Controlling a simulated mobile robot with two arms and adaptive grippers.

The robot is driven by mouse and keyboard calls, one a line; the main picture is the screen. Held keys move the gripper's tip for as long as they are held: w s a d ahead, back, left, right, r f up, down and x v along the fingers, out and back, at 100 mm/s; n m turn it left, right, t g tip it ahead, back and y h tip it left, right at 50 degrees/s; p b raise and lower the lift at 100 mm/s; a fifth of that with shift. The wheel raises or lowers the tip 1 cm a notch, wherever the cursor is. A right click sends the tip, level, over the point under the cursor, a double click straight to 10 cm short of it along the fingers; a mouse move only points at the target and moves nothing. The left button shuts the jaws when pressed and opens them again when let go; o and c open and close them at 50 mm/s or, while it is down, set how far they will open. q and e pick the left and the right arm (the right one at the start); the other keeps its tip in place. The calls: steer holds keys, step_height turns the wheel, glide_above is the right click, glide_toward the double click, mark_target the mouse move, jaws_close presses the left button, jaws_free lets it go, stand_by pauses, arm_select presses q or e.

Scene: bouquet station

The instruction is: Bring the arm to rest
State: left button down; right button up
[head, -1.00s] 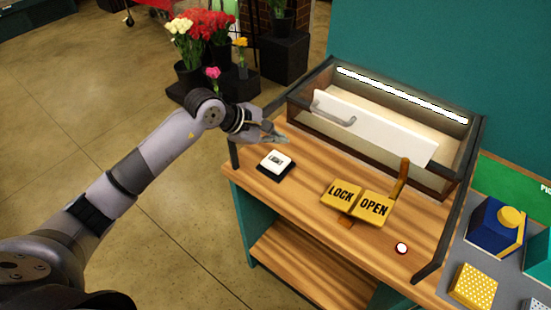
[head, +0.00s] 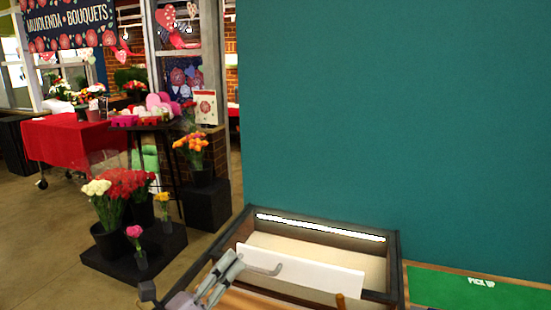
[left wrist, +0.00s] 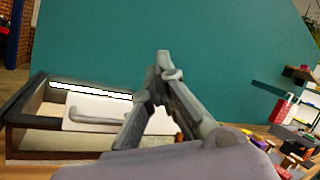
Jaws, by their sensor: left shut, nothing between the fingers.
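My left gripper (head: 232,262) is at the bottom edge of the head view, in front of the left part of a dark-framed, lit display case (head: 392,270). Its fingers are shut with nothing between them. In the left wrist view the fingertips (left wrist: 163,64) meet against the teal wall, apart from the case. The case's white front panel (head: 310,273) has a grey handle. Most of my left arm is out of the head view. My right gripper is not in view.
A teal wall (head: 400,120) rises behind the case. Potted flowers (head: 125,190) stand on dark stands at left, with a red-covered table (head: 70,140) beyond. A green pick-up board (head: 470,288) is at right. Colored items (left wrist: 290,150) crowd the bench's right side in the wrist view.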

arm_select(q)
steer(key=a+f+n+t+y, duration=0.25)
steer(key=a+n+y, duration=0.4)
steer(key=n, duration=0.35)
steer(key=a+f+n+t+y, duration=0.1)
steer(key=a+f+n+y, duration=0.2)
steer(key=a+n+y, duration=0.5)
steer(key=s+a+f+n+g+y, duration=0.25)
steer(key=s+f+n+g, duration=0.35)
steer(key=f+n, duration=0.35)
steer(key=s+d+f+n+g+h, duration=0.2)
steer(key=s+d+f+n+g, duration=0.15)
steer(key=s+f+g, duration=0.55)
steer(key=s+d+f+n+g+h, duration=0.15)
steer(key=s+f+n, duration=0.35)
steer(key=s, duration=0.7)
step_height(320, 180, down, 28)
steer(key=s+m+g+b, duration=0.1)
steer(key=g+b, duration=0.1)
steer(key=s+a+f+g+b, duration=0.1)
steer(key=s+a+f, duration=0.1)
steer(key=s+f, duration=1.5)
steer(key=shift+a+f, duration=0.25)
steer(key=shift+f, duration=0.5)
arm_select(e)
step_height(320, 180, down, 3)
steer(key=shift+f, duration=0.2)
